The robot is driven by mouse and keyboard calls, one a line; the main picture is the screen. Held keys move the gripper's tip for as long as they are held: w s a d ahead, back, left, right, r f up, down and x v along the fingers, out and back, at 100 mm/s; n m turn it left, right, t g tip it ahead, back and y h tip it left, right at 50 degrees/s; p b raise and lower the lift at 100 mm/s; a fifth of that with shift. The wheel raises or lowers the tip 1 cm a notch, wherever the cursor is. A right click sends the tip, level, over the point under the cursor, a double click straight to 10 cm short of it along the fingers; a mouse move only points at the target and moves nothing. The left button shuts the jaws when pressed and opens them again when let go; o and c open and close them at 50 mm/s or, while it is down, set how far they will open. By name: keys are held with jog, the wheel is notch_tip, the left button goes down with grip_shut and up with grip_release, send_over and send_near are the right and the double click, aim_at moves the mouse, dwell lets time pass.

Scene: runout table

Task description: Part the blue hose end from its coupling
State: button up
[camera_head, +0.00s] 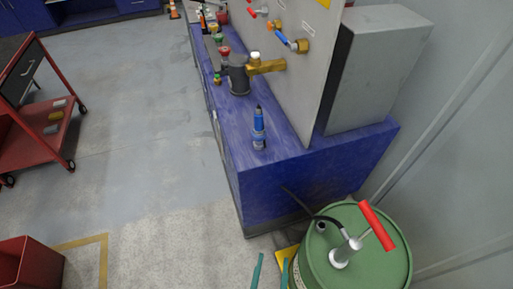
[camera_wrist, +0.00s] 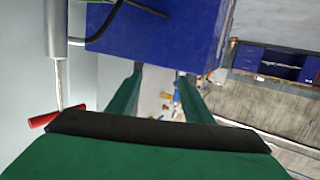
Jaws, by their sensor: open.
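My gripper (camera_head: 271,272) shows at the bottom edge of the head view, as two green fingers low in front of the bench and beside the green drum. In the wrist view my gripper (camera_wrist: 158,75) has its fingers apart, with nothing held between them. On the grey panel, a blue piece (camera_head: 285,39) sits at a brass fitting (camera_head: 302,46), well above and away from my gripper. I cannot tell whether this blue piece is the hose end or a valve lever. No hose running from it can be made out.
The blue bench (camera_head: 225,130) carries a blue bottle (camera_head: 258,130) and a grey cylinder (camera_head: 239,76). The green drum (camera_head: 375,262) has a red-handled pump (camera_head: 376,225) and a black hose (camera_head: 301,205). A red cart (camera_head: 50,140) stands left; the floor between is clear.

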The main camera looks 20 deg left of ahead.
aim_at(258, 112)
jog(key=w+a+r, duration=0.4)
jog(key=w+a, duration=0.1)
jog(key=w, duration=0.8)
jog(key=w+a+r+n+t+y, duration=0.1)
jog(key=w+a+r, duration=0.3)
jog(key=w, duration=0.9)
jog(key=w+a+r+y, duration=0.1)
jog(key=w+a+r, duration=0.3)
jog(key=w, duration=1)
jog(key=shift+a+r+t, duration=0.15)
jog(key=shift+a+t, duration=0.15)
jog(key=shift+a, duration=0.75)
grip_shut()
jog(key=shift+w+a+r, duration=0.1)
jog(key=shift+w+r, duration=0.05)
jog(key=shift+r, duration=2.95)
